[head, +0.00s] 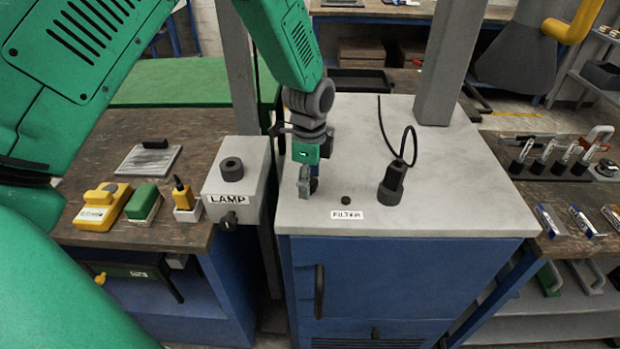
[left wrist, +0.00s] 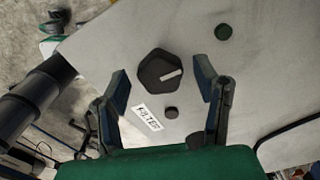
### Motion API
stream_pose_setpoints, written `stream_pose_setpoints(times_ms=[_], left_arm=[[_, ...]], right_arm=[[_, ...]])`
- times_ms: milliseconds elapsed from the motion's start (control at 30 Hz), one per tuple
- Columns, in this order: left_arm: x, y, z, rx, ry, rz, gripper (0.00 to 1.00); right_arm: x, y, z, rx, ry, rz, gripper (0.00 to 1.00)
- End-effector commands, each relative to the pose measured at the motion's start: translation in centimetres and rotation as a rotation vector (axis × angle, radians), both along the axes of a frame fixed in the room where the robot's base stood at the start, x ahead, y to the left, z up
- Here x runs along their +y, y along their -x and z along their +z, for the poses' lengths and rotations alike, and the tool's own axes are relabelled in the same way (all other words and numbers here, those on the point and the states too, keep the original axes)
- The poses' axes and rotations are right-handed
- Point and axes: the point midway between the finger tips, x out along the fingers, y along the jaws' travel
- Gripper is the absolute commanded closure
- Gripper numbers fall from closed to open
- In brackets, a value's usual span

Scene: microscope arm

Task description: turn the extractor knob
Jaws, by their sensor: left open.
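The dark knob (left wrist: 160,70) is many-sided with a white pointer line. It sits on the grey cabinet top, and no label on it is readable. In the left wrist view it shows between the two spread fingers of my left gripper (left wrist: 163,77), with a gap on each side. In the head view my left gripper (head: 307,188) points down at the cabinet top, left of the FILTER label (head: 347,215), and hides the knob. Whether the fingertips are level with the knob is unclear. My right gripper is not in view.
A LAMP box (head: 235,180) stands left. A grey post (head: 448,60) rises behind. The right front of the top is clear.

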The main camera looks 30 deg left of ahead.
Motion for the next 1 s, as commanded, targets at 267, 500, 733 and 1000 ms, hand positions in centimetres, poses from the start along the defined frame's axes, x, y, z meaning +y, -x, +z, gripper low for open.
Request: stream_pose_setpoints(times_ms=[267,500,733,1000], left_arm=[[0.1,0.0,-0.1,-0.001,0.001,0.001,0.52],[0.1,0.0,-0.1,-0.001,0.0,0.001,0.94],[0.1,-0.1,0.0,-0.001,0.0,-0.027,0.94],[0.1,-0.1,0.2,-0.001,0.002,-0.168,0.94]], right_arm=[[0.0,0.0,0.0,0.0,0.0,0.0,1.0],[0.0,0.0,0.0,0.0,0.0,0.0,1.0],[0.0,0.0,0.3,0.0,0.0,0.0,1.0],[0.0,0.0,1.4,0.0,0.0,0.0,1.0]])
